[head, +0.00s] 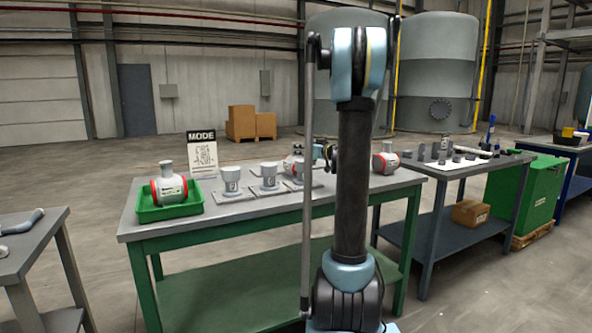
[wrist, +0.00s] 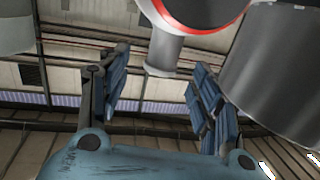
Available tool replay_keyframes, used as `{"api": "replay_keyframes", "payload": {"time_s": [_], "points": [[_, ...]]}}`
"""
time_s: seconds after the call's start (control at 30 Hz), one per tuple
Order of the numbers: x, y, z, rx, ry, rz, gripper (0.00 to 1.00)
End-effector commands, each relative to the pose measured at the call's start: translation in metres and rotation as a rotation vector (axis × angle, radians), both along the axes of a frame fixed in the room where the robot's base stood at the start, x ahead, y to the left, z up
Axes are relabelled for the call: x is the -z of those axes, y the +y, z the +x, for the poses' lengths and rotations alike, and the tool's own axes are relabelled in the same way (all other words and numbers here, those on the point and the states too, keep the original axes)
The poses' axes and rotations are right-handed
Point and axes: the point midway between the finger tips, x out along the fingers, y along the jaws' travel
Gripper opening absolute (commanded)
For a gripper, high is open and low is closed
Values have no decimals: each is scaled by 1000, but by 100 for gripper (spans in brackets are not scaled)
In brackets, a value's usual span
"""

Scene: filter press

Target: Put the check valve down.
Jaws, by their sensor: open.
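A white and grey check valve with red rings (head: 293,165) stands on the bench, just left of my arm and partly hidden by it. My gripper (head: 325,151) is beside it, mostly hidden behind my arm. In the wrist view my gripper (wrist: 160,70) is open, with its two blue fingers spread. A red-ringed valve body (wrist: 200,8) is at the top edge of that view. Its grey neck (wrist: 163,52) shows between the fingers, with gaps on both sides. Similar valves are in a green tray (head: 169,187) and at the bench's right end (head: 385,160).
Grey cups stand on flat plates, one of them near the tray (head: 231,180). A MODE sign (head: 202,152) stands at the back of the bench (head: 240,211). A large grey cylinder (wrist: 275,65) is close on the right in the wrist view. A second table (head: 455,168) holds small parts.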

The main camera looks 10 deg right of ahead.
Motion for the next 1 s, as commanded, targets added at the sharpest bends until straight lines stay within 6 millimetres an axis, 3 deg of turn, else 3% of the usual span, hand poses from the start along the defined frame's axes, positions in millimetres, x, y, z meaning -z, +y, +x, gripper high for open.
{"api": "replay_keyframes", "payload": {"time_s": [0.43, 0.7, 0.73, 0.9, 1.0], "points": [[1, 24, 40, -1, 0, 0, 59], [2, 27, 45, 0, 0, 0, 59], [2, 27, 44, 0, 0, 0, 56], [2, 27, 44, 0, 0, 0, 18], [2, 27, 45, 0, 0, 0, 0]]}}
